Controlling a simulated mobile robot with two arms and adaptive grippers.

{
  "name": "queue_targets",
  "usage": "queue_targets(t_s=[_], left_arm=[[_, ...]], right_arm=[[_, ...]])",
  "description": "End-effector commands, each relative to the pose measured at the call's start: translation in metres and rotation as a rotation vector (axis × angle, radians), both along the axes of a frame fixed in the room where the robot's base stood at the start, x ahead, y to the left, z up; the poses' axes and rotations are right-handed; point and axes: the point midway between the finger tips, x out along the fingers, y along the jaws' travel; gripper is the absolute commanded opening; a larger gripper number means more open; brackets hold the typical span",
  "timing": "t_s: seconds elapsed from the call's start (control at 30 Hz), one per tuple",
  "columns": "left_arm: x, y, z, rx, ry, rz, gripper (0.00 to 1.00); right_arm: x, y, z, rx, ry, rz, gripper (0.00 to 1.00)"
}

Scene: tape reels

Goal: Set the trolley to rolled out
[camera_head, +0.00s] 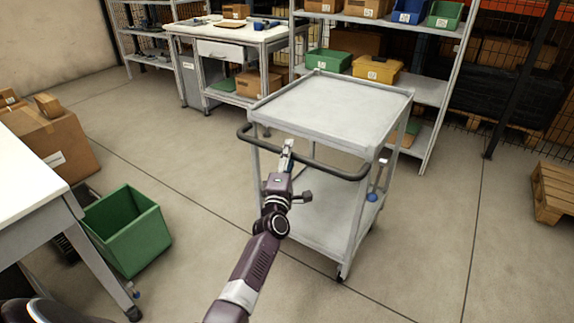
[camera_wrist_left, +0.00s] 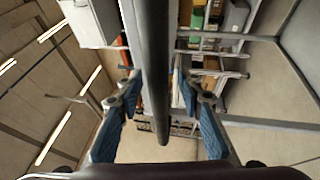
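The grey trolley (camera_head: 330,108) stands in the middle of the head view, with a flat top tray, a lower shelf (camera_head: 318,215) and wheels. Its dark curved handle (camera_head: 312,163) faces me along the near left side. My left gripper (camera_head: 287,148) is at the handle, left of its middle. In the left wrist view, the dark handle bar (camera_wrist_left: 154,65) runs between the two blue-padded fingers (camera_wrist_left: 158,88). The fingers are apart, one on each side of the bar; firm contact is not clear. My right gripper is in neither view.
A green bin (camera_head: 128,230) stands on the floor at left beside a white table (camera_head: 30,190) and cardboard boxes (camera_head: 50,140). Shelving (camera_head: 430,90) stands close behind the trolley. A wooden pallet (camera_head: 553,192) lies at right. Floor in front and right is clear.

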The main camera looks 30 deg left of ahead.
Motion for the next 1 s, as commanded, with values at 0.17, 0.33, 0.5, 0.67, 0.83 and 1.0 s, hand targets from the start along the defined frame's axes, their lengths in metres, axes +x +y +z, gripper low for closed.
queue_targets(t_s=[0.17, 0.33, 0.5, 0.67, 0.83, 1.0], left_arm=[[-0.027, -0.009, -0.007, -0.003, 0.002, 0.000, 0.34], [-0.062, -0.021, -0.014, -0.002, 0.003, 0.000, 0.34], [-0.090, -0.030, -0.018, 0.000, 0.002, -0.001, 0.34], [-0.103, -0.035, -0.020, -0.001, 0.001, -0.001, 0.34], [-0.106, -0.036, -0.020, -0.001, 0.000, -0.001, 0.34], [-0.106, -0.036, -0.020, -0.001, 0.000, -0.001, 0.34]], right_arm=[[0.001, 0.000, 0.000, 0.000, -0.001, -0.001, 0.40], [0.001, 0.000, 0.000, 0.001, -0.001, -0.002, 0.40], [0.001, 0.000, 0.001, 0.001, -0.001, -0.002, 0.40], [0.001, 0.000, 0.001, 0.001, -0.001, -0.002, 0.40], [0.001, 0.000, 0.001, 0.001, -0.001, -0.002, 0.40], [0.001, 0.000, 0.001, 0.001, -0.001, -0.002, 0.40]])
